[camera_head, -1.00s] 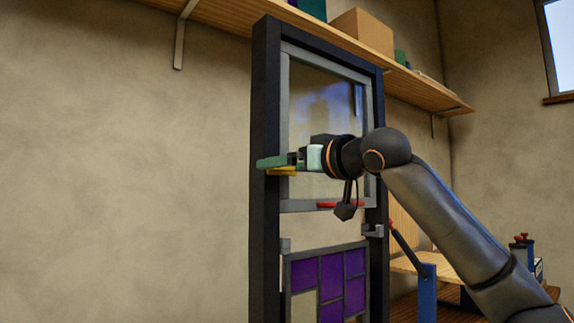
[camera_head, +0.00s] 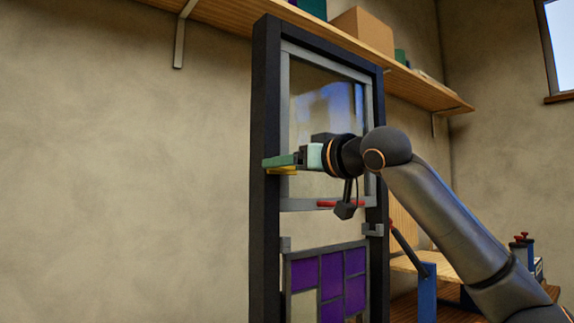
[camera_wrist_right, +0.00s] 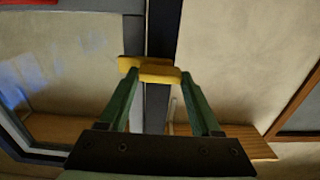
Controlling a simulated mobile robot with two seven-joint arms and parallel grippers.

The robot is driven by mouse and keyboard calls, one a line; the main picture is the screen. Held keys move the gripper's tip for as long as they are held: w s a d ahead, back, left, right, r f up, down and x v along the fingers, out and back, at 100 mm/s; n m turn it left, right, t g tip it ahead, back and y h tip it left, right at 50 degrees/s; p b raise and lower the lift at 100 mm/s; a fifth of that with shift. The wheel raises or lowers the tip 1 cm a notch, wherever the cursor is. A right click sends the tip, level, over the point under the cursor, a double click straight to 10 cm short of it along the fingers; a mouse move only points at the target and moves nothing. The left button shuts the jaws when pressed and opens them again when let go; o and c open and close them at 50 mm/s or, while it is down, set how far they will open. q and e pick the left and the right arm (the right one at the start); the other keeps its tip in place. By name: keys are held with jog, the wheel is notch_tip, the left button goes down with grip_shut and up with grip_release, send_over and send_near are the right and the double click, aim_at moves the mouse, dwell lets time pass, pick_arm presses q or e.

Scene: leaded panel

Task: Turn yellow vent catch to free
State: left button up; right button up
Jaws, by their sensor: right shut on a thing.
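The yellow vent catch (camera_head: 284,171) sits on the left side of the dark upright frame (camera_head: 262,215), at the left edge of the glazed vent. In the right wrist view the catch (camera_wrist_right: 160,74) lies crosswise between my two green fingertips. My right gripper (camera_head: 277,162) reaches in from the right and is shut on the catch; in the wrist view the gripper (camera_wrist_right: 159,82) has one finger on each side of it. The fingers partly hide the catch in the head view. My left gripper is not in view.
A red handle (camera_head: 340,203) is on the vent's lower rail, below my right wrist. A leaded panel with purple panes (camera_head: 333,276) stands lower in the frame. A wooden shelf (camera_head: 425,87) runs above. A workbench (camera_head: 413,262) is at the right. The left side is bare wall.

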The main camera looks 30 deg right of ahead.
pick_arm(q)
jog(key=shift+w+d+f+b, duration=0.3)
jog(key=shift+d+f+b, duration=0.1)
jog(key=shift+b, duration=0.5)
pick_arm(e)
jog(key=shift+d+f+m, duration=0.1)
jog(key=shift+f+m, duration=0.05)
jog(key=shift+m, duration=4.25)
jog(key=shift+d+f+m, duration=0.1)
jog(key=shift+f+m, duration=0.05)
jog(key=shift+m, duration=4.55)
jog(key=o, duration=1.4)
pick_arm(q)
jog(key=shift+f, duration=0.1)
pick_arm(e)
jog(key=shift+s, duration=0.1)
